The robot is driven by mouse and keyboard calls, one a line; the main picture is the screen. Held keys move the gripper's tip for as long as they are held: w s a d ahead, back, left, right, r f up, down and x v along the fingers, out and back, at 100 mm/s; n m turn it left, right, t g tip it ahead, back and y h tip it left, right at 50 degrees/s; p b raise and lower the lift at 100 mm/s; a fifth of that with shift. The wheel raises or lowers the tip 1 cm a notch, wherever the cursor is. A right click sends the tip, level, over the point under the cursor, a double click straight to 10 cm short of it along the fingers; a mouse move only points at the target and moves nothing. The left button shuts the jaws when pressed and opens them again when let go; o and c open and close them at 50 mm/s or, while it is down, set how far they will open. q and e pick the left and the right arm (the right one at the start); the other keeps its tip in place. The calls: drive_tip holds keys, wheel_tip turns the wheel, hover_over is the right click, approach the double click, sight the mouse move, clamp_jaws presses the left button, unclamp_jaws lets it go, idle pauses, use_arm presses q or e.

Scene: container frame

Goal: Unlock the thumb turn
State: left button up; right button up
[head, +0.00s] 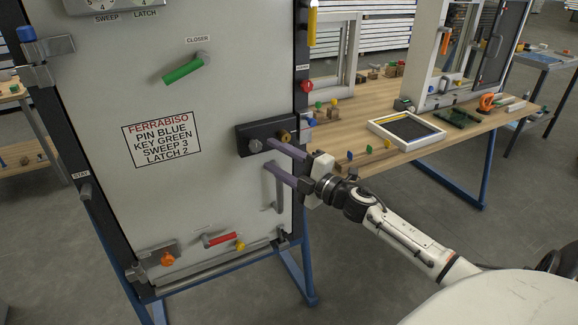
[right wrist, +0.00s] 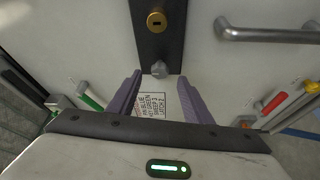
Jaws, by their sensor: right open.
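The thumb turn (head: 255,146) is a small grey knob on the left part of a black lock plate (head: 246,137) on the grey door panel. In the right wrist view the thumb turn (right wrist: 159,69) sits at the near end of the plate, below a brass key cylinder (right wrist: 157,20). My right gripper (head: 267,154) is open, with its purple fingers pointing at the panel. In the right wrist view the fingertips (right wrist: 161,77) lie either side of the knob's line, with a gap to each side. I cannot tell whether they reach around it. My left gripper is out of view.
A grey pull handle (head: 276,188) stands just below the plate, close to the lower finger. A green closer lever (head: 183,71), a red lever (head: 219,239) and an orange knob (head: 167,259) are also on the panel. A wooden workbench (head: 440,136) with parts stands to the right.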

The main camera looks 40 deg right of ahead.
drive_tip(key=shift+s+d+f, duration=0.1)
drive_tip(key=shift+s+d, duration=0.1)
drive_tip(key=shift+s, duration=1.1)
drive_tip(key=shift+s+d, duration=0.2)
drive_tip(key=shift+s, duration=1.05)
